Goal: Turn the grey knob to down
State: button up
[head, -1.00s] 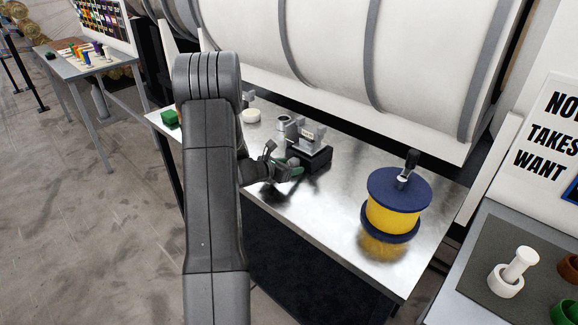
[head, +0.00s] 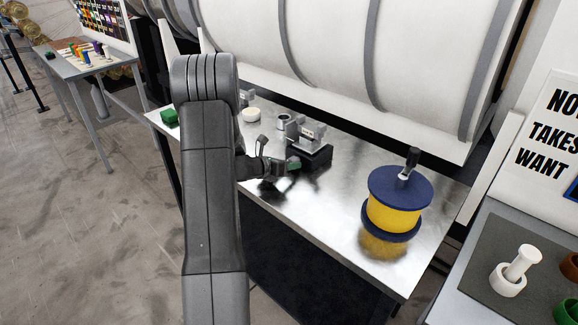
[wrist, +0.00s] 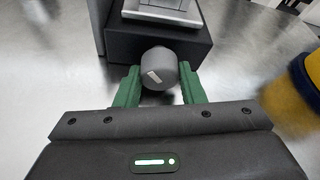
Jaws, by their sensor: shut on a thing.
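The grey knob (wrist: 158,70) is a short cylinder on the front of a dark box (wrist: 203,45), with a pale mark on its face. In the wrist view the mark runs at a slant. My gripper (wrist: 158,92) has its green fingers on either side of the knob, shut on it. In the head view my gripper (head: 290,164) is at the front of the dark box (head: 318,157), and the knob is hidden there behind the fingers.
A yellow spool with blue flanges (head: 395,212) stands on the metal table (head: 330,225) to the right. A green block (head: 170,118) and a white round piece (head: 251,114) are at the left. A large white cylinder (head: 330,45) runs behind. The front table area is clear.

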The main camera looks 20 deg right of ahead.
jog(key=o, duration=1)
jog(key=b+v, duration=0.3)
jog(key=v, duration=1.1)
jog(key=shift+f, duration=0.1)
